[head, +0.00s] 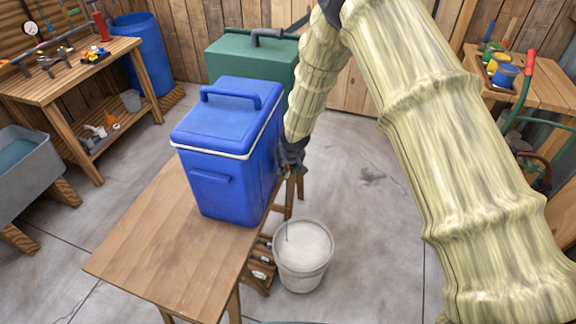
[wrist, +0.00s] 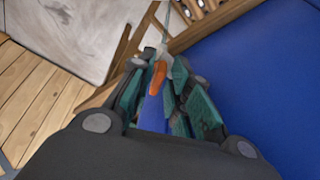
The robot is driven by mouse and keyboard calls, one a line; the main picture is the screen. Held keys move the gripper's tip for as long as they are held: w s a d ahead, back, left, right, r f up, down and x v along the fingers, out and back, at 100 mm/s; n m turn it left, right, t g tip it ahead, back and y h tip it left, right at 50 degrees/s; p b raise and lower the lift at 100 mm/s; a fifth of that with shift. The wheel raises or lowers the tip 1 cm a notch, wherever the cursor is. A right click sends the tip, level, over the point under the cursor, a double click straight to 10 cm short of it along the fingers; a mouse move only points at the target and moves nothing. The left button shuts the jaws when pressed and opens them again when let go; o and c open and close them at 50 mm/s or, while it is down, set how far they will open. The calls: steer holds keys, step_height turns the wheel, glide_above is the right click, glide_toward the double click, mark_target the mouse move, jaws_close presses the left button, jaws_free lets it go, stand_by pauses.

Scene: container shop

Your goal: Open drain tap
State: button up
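A blue cooler box (head: 225,150) with a lid and handle stands upright on the wooden table (head: 150,245). My gripper (head: 291,155) is low at its right side. In the wrist view my gripper's teal-padded fingers (wrist: 160,82) lie on both sides of a small orange lever-like part (wrist: 157,77), likely the drain tap. A narrow blue piece shows just behind it. I cannot tell whether the fingers touch it. The tap is hidden in the head view. The cooler's blue wall (wrist: 265,80) fills the right of the wrist view.
A whitish bucket (head: 303,265) stands on the floor below, right of the table. A green chest (head: 250,62) is behind the cooler. A workbench (head: 75,70) and grey sink (head: 25,165) are at left. The floor right of the bucket is clear.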

jaws_close()
steer(key=shift+d+r+n+p, duration=0.1)
steer(key=shift+n+p, duration=0.2)
steer(key=shift+n, duration=0.1)
steer(key=shift+w+d+n+y+p, duration=0.15)
steer(key=shift+n+y+p, duration=0.3)
steer(key=shift+n, duration=0.35)
steer(key=n, duration=0.1)
steer(key=n+y+p, duration=0.1)
steer(key=n, duration=0.1)
steer(key=shift+w+d+g, duration=0.1)
steer(key=shift+d+g, duration=0.1)
steer(key=shift+g, duration=0.2)
steer(key=shift+w+d+n+g+y+b, duration=0.15)
steer(key=shift+n+g+b, duration=0.3)
steer(key=shift+n, duration=0.6)
steer(key=shift+w+n+g+y+b, duration=0.1)
steer(key=shift+n+g+y+b, duration=0.3)
steer(key=shift+n, duration=0.6)
steer(key=shift+w+d+n+g+y+b, duration=0.15)
steer(key=shift+n+b, duration=0.45)
steer(key=shift+n, duration=0.45)
